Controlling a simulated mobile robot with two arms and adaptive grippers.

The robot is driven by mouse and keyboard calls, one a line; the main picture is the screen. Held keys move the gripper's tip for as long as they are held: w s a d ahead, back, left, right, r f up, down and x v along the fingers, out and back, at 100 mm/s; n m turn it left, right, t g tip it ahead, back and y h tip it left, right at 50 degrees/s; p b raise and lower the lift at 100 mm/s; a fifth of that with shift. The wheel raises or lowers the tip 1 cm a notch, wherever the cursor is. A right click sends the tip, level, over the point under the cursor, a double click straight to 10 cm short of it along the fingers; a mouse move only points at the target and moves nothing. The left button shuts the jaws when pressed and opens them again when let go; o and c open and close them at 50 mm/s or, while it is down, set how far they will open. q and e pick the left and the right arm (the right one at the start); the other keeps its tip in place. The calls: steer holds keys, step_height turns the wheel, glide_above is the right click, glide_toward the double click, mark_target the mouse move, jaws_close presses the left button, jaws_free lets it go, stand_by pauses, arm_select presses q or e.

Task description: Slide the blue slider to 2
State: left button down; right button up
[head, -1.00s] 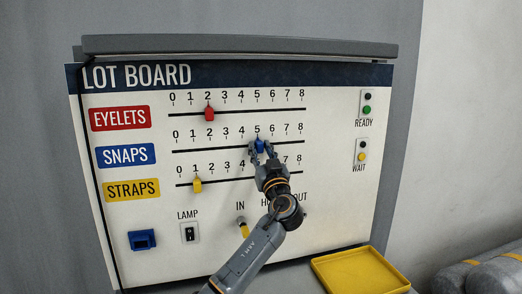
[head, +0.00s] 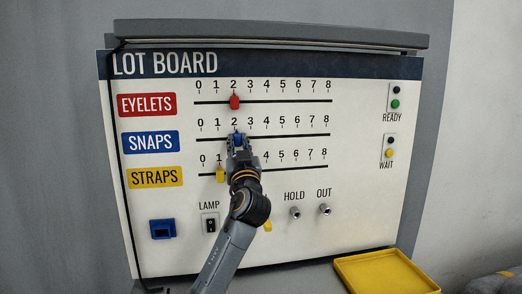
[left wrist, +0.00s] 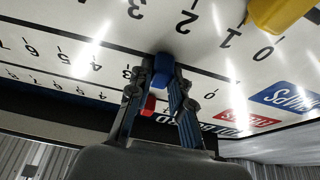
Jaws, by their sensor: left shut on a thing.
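The blue slider (head: 237,137) is on the SNAPS track (head: 290,136) of the lot board, at about the 2 mark. My left gripper (head: 239,145) is shut on it, with one finger on each side. In the left wrist view the blue slider (left wrist: 163,72) sits between the two fingertips (left wrist: 156,84). The fingers partly cover the slider in the head view. My right gripper is not in view.
The red slider (head: 235,102) is at 2 on the EYELETS track above. The yellow slider (head: 220,175) is near 1 on the STRAPS track, just below left of my gripper. A lamp switch (head: 211,223), round sockets (head: 295,213) and a yellow tray (head: 386,272) are lower.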

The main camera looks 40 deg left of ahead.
arm_select(q)
steer(key=shift+s+a, duration=0.2)
steer(key=c, duration=1.2)
jaws_free()
steer(key=shift+d, duration=0.15)
steer(key=v, duration=1.2)
